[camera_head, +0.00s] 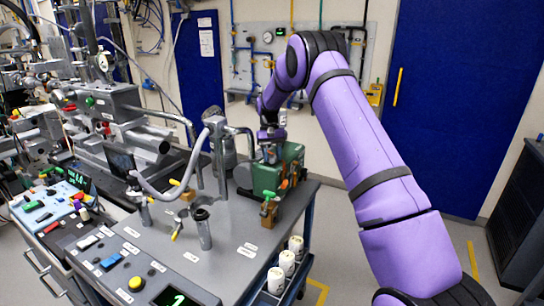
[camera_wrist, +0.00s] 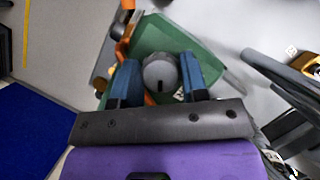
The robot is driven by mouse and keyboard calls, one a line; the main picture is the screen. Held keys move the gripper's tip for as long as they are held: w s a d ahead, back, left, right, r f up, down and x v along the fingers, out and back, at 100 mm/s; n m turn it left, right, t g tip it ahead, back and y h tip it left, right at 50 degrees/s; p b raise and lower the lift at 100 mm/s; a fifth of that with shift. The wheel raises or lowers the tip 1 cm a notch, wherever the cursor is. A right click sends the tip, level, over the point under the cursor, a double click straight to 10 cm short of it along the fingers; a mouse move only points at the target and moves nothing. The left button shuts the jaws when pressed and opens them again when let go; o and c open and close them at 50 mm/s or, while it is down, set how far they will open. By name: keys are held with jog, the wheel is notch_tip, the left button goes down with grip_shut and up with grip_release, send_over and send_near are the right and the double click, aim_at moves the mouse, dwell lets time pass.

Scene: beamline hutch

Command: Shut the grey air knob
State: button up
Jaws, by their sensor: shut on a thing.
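The grey air knob (camera_wrist: 160,72) is a round cap with a dark slot mark, on top of the green box (camera_wrist: 205,60) in the wrist view. My gripper (camera_wrist: 158,75) has its two blue fingers closed on either side of the knob, holding it. In the head view my gripper (camera_head: 271,135) is pointed down over the green box (camera_head: 270,178) at the back right of the bench, and the knob is hidden there by the gripper.
Several white canisters (camera_head: 276,278) sit at the bench's right side.

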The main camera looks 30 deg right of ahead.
jog(key=m+y, duration=0.1)
jog(key=m, duration=0.2)
jog(key=m+t, duration=0.1)
jog(key=m, duration=0.2)
jog(key=shift+y, duration=0.4)
dwell(0.3)
jog(key=o, duration=0.9)
jog(key=v, duration=1.1)
jog(key=shift+s+d, duration=0.1)
jog(key=shift+s, duration=0.05)
